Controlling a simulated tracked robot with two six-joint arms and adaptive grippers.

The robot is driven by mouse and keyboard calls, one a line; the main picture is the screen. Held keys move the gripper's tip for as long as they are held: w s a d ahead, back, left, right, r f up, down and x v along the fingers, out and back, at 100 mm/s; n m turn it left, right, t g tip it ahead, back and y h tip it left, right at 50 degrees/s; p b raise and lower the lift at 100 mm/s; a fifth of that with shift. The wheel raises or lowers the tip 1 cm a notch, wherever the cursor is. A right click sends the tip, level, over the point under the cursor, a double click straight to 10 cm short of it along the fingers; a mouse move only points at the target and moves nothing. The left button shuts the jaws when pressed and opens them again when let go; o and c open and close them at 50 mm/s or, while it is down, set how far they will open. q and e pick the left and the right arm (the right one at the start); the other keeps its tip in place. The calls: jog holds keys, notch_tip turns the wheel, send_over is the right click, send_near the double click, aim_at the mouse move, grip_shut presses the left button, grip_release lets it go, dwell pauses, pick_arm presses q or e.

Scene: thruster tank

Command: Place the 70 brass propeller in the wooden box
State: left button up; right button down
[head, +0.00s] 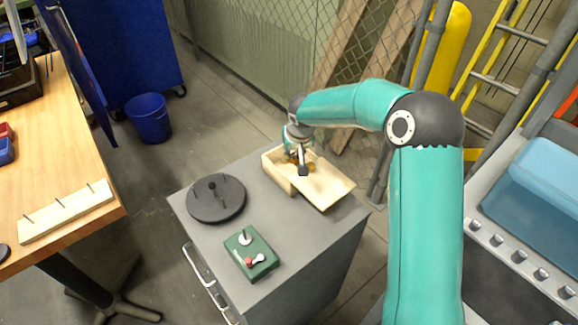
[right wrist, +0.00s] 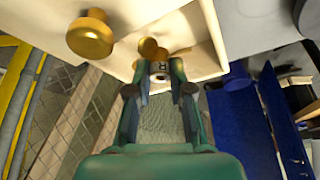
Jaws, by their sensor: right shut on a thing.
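The wooden box (head: 275,172) stands at the back of the grey cabinet top. A flat pale wooden panel (head: 326,186) lies over its right part, and its left part is open. My right gripper (head: 302,168) is down over the box. In the right wrist view, it (right wrist: 158,72) is shut on a brass piece (right wrist: 149,48), apparently the brass propeller, with rounded brass parts showing beyond the fingertips. Its number cannot be read. A round brass knob (right wrist: 90,36) shows beside it against the pale wood. My left gripper is not in view.
A black round stand with pegs (head: 216,199) and a green control box (head: 250,252) with a red knob sit on the cabinet top (head: 285,225). A workbench with a pegged wooden strip (head: 66,212) is at left. A blue-water tank (head: 540,185) is at right.

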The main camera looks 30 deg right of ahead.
aim_at(293, 162)
notch_tip(293, 162, down, 4)
jog(key=shift+f, duration=0.2)
jog(key=c, duration=1)
grip_release()
jog(key=shift+c, duration=0.2)
jog(key=shift+r, duration=0.1)
jog(key=v, duration=1.2)
